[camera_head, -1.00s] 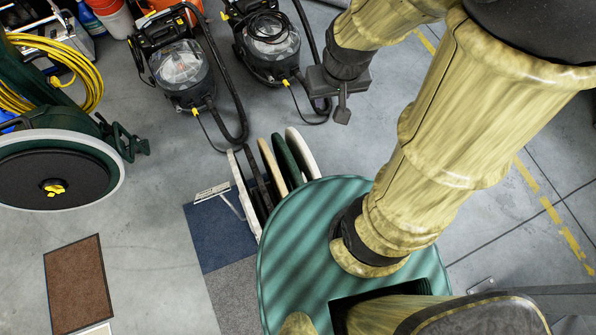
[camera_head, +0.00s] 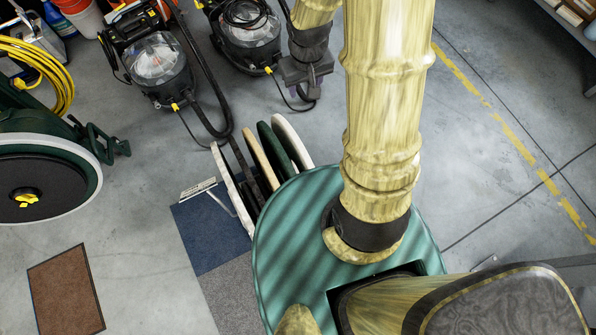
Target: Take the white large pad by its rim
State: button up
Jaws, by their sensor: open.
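Several round pads stand on edge in a row beside my green base. A white pad (camera_head: 292,142) is at the right end of the row, with its upper rim showing and its lower part hidden by my base. Another whitish disc or panel (camera_head: 228,182) is at the left end. Between them are a dark pad (camera_head: 243,165), a tan pad (camera_head: 260,157) and a green pad (camera_head: 279,150). I cannot tell which white one is larger. My gripper (camera_head: 308,92) is open and empty, above and a little right of the right-hand white pad's rim, not touching it.
Two black vacuum machines (camera_head: 160,70) with hoses stand behind the pads. A green floor machine (camera_head: 50,165) is at the left. A blue mat (camera_head: 208,232) and a brown mat (camera_head: 66,293) lie on the floor. The floor to the right is clear.

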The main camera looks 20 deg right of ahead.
jog(key=n+g+b, duration=0.1)
jog(key=b, duration=0.7)
send_over(298, 141)
notch_tip(298, 141, down, 24)
jog(key=shift+s, duration=0.25)
notch_tip(298, 141, down, 12)
jog(key=shift+f+b, duration=0.1)
jog(key=shift+b, duration=0.65)
jog(key=shift+f, duration=0.25)
jog(key=f, duration=0.4)
jog(key=shift+w+f+b, duration=0.2)
jog(key=shift+b, duration=0.15)
jog(key=shift+a+f, duration=0.1)
jog(key=shift+s, duration=0.15)
